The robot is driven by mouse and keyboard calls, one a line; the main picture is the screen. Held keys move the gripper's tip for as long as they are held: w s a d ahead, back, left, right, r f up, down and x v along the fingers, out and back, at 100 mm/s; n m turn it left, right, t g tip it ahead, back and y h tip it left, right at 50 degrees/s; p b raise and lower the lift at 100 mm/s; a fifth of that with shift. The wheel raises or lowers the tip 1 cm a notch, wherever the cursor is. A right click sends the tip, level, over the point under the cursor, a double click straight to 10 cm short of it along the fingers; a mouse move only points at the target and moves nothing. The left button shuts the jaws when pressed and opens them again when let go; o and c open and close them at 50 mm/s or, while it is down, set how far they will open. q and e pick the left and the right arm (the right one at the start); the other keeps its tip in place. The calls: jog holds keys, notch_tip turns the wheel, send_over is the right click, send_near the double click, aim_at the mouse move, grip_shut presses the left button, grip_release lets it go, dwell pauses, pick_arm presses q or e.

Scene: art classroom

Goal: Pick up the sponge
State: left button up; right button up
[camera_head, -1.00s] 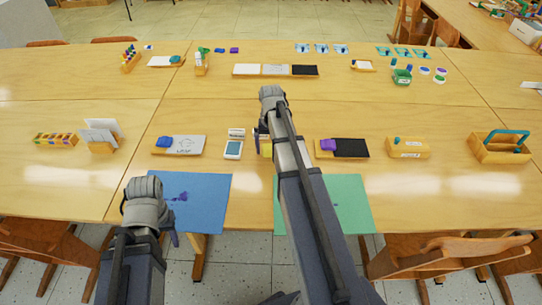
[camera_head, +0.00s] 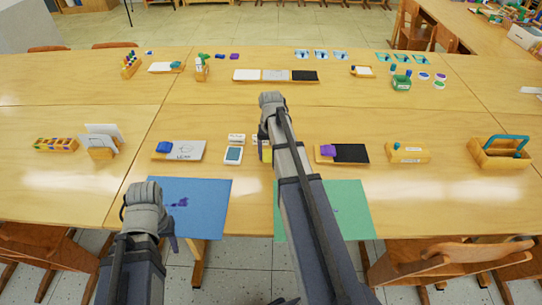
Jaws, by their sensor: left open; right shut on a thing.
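A small yellow block (camera_head: 265,154), which looks like the sponge, shows at my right gripper (camera_head: 263,144) just left of the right forearm. My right gripper is shut on it, low near the middle of the table; the arm covers much of the contact. My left gripper (camera_head: 170,238) is open and empty at the table's front edge, beside the blue sheet (camera_head: 208,205). Its jaws are mostly hidden behind its own wrist.
Left of the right gripper lies a small white card with a teal-framed pad (camera_head: 233,155). A green sheet (camera_head: 345,205) lies partly under my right arm. A handled wooden caddy (camera_head: 485,160) stands right.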

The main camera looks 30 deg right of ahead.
aim_at(271, 152)
notch_tip(271, 152, up, 10)
jog(key=p, duration=1)
jog(key=shift+r, duration=0.1)
pick_arm(q)
notch_tip(271, 152, up, 10)
